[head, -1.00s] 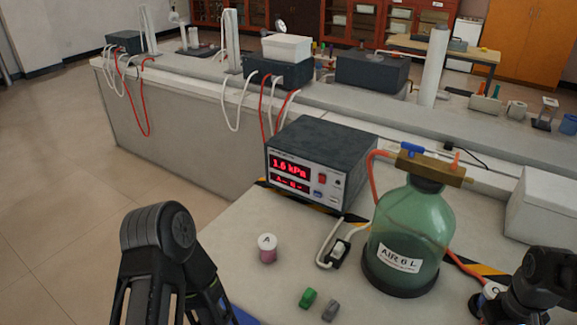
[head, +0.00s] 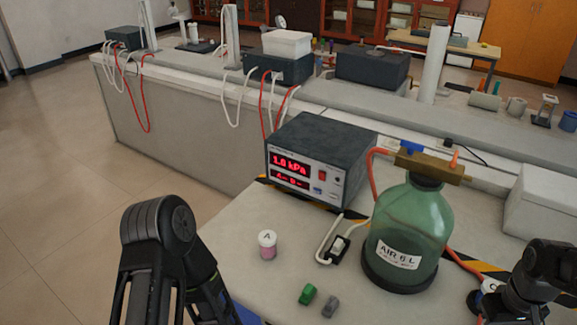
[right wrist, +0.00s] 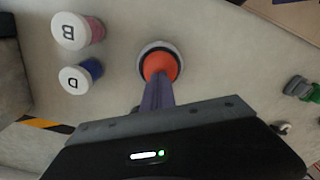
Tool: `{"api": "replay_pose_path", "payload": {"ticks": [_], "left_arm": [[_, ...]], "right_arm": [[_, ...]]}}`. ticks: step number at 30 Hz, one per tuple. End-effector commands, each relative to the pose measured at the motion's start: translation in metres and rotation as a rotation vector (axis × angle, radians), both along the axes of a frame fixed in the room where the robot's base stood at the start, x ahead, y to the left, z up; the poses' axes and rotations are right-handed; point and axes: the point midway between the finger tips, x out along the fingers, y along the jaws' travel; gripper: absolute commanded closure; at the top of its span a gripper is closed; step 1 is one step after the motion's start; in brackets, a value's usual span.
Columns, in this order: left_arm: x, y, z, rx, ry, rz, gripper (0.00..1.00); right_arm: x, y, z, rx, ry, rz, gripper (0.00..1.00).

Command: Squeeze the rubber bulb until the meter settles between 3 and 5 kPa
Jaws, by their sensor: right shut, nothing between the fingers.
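The meter (head: 318,160) is a dark-topped box with a red display (head: 291,165) in the head view. It reads one point something kPa; the last digit is unclear. The orange rubber bulb (right wrist: 160,62) sits in a pale round base in the right wrist view. My right gripper (right wrist: 159,84) is shut, with nothing between its fingers. Its fingertips are over the bulb's near side and appear to meet it; whether they press is unclear. The green glass bottle (head: 410,230) labelled AIR 6 L carries a brass fitting and orange tubing.
A pink jar A (head: 267,245) stands left of a small switch (head: 337,249). Green (head: 307,294) and grey (head: 330,306) pieces lie at the front. Jars B (right wrist: 75,30) and D (right wrist: 80,78) stand beside the bulb. A white box (head: 541,205) is at right.

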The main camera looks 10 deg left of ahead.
Motion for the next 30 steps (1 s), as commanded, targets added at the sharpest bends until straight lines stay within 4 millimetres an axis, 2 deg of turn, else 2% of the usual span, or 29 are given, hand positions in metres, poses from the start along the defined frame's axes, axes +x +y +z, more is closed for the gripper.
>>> {"api": "replay_pose_path", "payload": {"ticks": [7, 26, 30], "left_arm": [[0.000, 0.000, -0.004, 0.000, 0.000, 0.000, 0.29], [0.000, 0.000, -0.029, 0.000, 0.000, 0.000, 0.29], [0.000, 0.000, -0.026, 0.000, 0.000, 0.000, 0.29]], "right_arm": [[0.000, 0.000, -0.006, 0.000, 0.000, 0.000, 1.00], [0.000, 0.000, -0.038, 0.000, 0.001, 0.000, 1.00], [0.000, 0.000, -0.035, 0.000, 0.001, 0.000, 1.00]]}}
